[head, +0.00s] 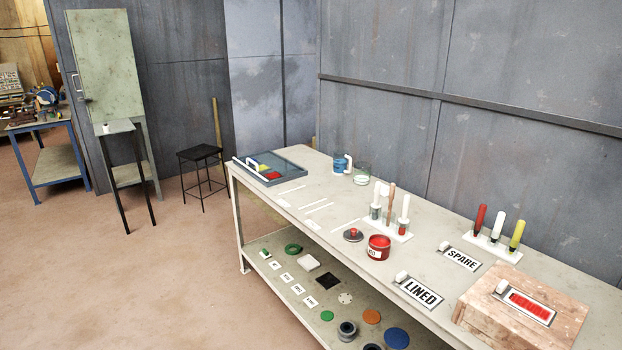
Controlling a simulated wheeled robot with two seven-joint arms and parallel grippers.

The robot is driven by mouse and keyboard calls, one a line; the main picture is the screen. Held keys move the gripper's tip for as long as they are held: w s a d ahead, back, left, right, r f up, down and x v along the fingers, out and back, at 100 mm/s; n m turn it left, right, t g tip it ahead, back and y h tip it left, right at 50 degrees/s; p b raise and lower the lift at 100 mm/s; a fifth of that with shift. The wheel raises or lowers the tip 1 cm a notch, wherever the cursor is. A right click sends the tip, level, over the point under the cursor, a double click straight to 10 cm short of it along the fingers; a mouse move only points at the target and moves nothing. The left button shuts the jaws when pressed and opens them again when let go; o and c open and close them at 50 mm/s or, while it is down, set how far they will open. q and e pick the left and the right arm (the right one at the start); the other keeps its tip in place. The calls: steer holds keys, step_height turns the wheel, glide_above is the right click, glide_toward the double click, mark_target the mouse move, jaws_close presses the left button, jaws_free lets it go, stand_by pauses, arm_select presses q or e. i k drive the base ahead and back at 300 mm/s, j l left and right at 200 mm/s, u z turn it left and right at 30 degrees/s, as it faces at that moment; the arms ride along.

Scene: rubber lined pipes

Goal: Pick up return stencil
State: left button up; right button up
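The return stencil (525,304) is a pale plate with red-filled lettering and a small white knob at its left end. It lies flat on a pinkish wooden block (482,317) at the near right end of the workbench. The lettering looks like RETURN but is blurred. The LINED stencil (418,292) lies on the bench top left of the block, and the SPARE stencil (460,258) lies behind it. Neither of my grippers is in view.
The long workbench (290,212) holds a red paint tin (379,247), a brush rack (400,234), a rack of coloured markers (493,247) and a blue tray (246,181). Its lower shelf holds rings, discs and cards. A grey wall stands behind; the floor at left is open.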

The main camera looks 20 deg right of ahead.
mark_target(540, 313)
steer(key=z, duration=1.75)
steer(key=j+z, duration=0.45)
steer(key=j, duration=0.2)
